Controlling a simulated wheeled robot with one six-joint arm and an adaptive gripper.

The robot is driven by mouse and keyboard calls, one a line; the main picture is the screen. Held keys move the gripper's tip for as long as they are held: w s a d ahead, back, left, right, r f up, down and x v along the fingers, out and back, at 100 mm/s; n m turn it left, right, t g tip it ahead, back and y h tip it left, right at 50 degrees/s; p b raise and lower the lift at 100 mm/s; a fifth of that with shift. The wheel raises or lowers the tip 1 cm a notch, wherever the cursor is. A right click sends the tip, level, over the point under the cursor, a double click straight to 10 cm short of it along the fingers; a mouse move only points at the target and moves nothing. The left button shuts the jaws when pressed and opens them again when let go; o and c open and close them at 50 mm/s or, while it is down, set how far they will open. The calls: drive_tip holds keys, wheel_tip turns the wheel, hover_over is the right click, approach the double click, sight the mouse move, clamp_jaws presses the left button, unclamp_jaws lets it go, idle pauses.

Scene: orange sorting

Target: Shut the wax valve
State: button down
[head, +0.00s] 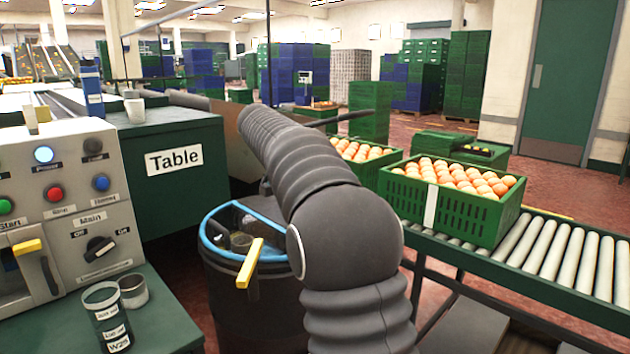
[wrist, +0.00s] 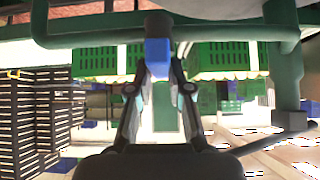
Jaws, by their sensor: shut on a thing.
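In the wrist view my gripper (wrist: 158,72) has its two fingertips closed on a small blue block with a dark stem above it, which looks like the wax valve's handle (wrist: 158,52). The handle sits against a dark green pipe (wrist: 90,40) that crosses the top of the picture. The rest of the valve is not clear, so I cannot tell its setting. In the head view my grey sleeved arm reaches away from me and hides both gripper and valve.
A control panel (head: 70,190) and the green Table block (head: 150,200) stand at left. A dark bin with a blue rim (head: 212,250) is close to my arm. A green crate of oranges (head: 400,200) rests on the roller conveyor (head: 560,245) at right.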

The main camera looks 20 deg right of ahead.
drive_tip(key=shift+f, duration=0.15)
drive_tip(key=c, duration=1.1)
unclamp_jaws()
drive_tip(key=v, duration=1.2)
drive_tip(key=shift+s, duration=0.15)
